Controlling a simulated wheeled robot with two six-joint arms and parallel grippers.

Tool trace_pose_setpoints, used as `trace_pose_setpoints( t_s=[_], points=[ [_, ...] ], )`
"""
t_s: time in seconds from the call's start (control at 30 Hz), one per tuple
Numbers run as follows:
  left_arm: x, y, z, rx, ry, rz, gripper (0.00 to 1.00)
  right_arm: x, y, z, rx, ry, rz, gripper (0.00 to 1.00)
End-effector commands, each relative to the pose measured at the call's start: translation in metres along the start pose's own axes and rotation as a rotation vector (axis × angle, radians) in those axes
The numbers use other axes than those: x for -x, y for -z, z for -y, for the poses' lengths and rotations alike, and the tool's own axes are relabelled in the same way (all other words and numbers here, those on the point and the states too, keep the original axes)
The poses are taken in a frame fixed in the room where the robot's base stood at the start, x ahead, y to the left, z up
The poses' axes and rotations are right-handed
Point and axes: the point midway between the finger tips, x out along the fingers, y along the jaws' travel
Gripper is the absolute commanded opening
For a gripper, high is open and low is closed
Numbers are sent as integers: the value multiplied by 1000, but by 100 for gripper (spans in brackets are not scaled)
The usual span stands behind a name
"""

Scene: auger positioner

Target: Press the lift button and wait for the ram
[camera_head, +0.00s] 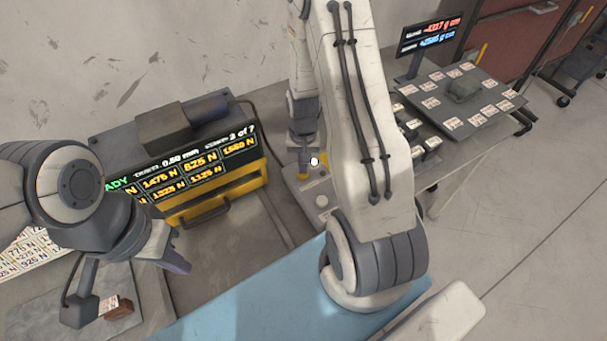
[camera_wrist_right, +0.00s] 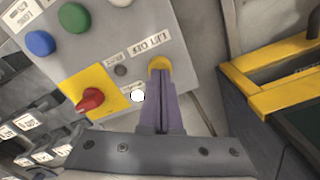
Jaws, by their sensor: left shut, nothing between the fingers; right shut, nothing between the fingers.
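A grey control panel (camera_wrist_right: 190,40) fills the upper part of the right wrist view. My right gripper (camera_wrist_right: 159,78) is shut, with its fingertips at a yellow round button (camera_wrist_right: 160,63) and partly covering it. I cannot tell whether the button is pressed in. A label (camera_wrist_right: 148,43) beside it seems to read "LIFT OFF". In the head view the panel (camera_head: 322,200) lies below my right gripper (camera_head: 304,165), partly hidden by my right arm. My left gripper (camera_head: 178,264) is shut and empty above the bench at left. I cannot make out the ram.
The panel also has a red knob (camera_wrist_right: 91,99), a green button (camera_wrist_right: 74,17), a blue button (camera_wrist_right: 40,43) and a white round spot (camera_wrist_right: 137,96). A second table (camera_head: 470,150) holds several tags.

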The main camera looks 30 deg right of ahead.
Motion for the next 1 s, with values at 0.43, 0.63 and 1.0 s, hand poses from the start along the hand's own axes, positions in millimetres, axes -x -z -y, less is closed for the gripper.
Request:
trace_pose_setpoints(
  t_s=[0.43,0.63,1.0],
  points=[
    [-8,0,0,0,0,0,0,-10,0,0,0,0,0,0],
    [-4,0,0,0,0,0,0,-6,0,0,0,0,-1,0],
    [20,1,-2,1,0,0,0,22,0,0,0,0,-1,0]
  ],
)
